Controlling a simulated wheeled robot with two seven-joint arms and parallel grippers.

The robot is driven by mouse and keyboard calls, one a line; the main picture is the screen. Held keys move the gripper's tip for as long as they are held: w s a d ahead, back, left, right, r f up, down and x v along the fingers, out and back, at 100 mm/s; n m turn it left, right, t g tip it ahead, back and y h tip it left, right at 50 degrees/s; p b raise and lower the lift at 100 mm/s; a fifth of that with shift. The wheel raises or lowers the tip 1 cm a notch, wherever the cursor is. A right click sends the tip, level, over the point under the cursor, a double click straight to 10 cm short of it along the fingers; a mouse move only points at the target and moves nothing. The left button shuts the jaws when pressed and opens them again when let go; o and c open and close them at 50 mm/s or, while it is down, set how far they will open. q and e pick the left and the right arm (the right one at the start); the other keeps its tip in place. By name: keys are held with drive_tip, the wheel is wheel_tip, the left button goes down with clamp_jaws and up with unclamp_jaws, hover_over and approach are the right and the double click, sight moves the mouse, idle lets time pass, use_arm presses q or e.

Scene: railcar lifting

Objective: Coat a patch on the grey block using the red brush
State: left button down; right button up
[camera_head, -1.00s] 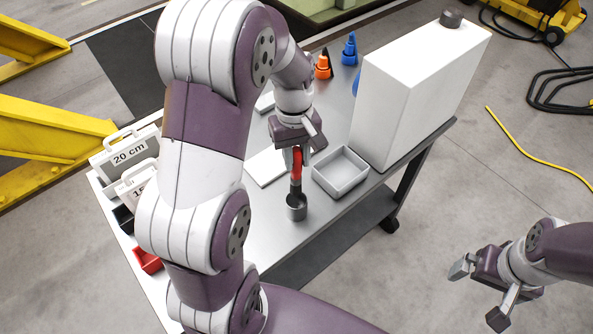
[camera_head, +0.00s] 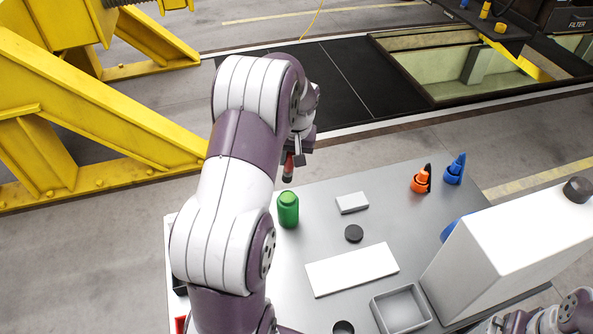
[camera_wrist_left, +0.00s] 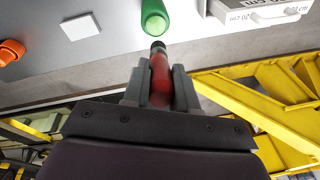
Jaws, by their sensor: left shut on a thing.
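My left gripper (camera_head: 298,152) is shut on the red brush (camera_head: 288,168), near the table's far left edge, just beyond the green bottle (camera_head: 288,209). In the left wrist view the red handle (camera_wrist_left: 160,80) sits between the fingers, and its dark end points toward the green bottle (camera_wrist_left: 155,18). The brush's bristles are not clear to see. A small pale grey block (camera_head: 352,203) lies flat on the table, apart from the brush; I cannot tell whether it is the task's block. My right gripper (camera_head: 505,323) is partly cut off at the bottom right; its opening is unclear.
On the table are a white slab (camera_head: 352,269), a black disc (camera_head: 354,233), a grey tray (camera_head: 401,310), a small dark cup (camera_head: 343,328) and a large white container (camera_head: 510,245). Orange (camera_head: 421,180) and blue (camera_head: 454,169) items stand at the back. Yellow steel frames (camera_head: 80,130) stand left.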

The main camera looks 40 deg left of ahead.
use_arm(q)
drive_tip(key=shift+s+d, duration=0.15)
drive_tip(key=shift+s, duration=0.05)
drive_tip(key=shift+t, duration=0.3)
drive_tip(key=f+b, duration=0.4)
drive_tip(key=f, duration=0.1)
drive_tip(key=shift+s+d+f, duration=0.15)
drive_tip(key=shift+s+d, duration=0.05)
drive_tip(key=shift+s, duration=0.2)
use_arm(e)
drive_tip(key=f, duration=0.1)
drive_tip(key=s+f, duration=0.1)
drive_tip(key=f, duration=0.2)
drive_tip(key=shift+s+d+f, duration=0.1)
drive_tip(key=shift+s+d, duration=0.1)
drive_tip(key=shift+d, duration=0.1)
use_arm(q)
drive_tip(key=shift+w+f, duration=0.1)
use_arm(e)
drive_tip(key=shift+w, duration=0.1)
use_arm(q)
drive_tip(key=shift+f+b, duration=0.2)
drive_tip(key=shift+b, duration=0.2)
use_arm(e)
drive_tip(key=shift+f, duration=0.25)
use_arm(q)
drive_tip(key=shift+f, duration=0.3)
use_arm(e)
drive_tip(key=shift+f, duration=0.15)
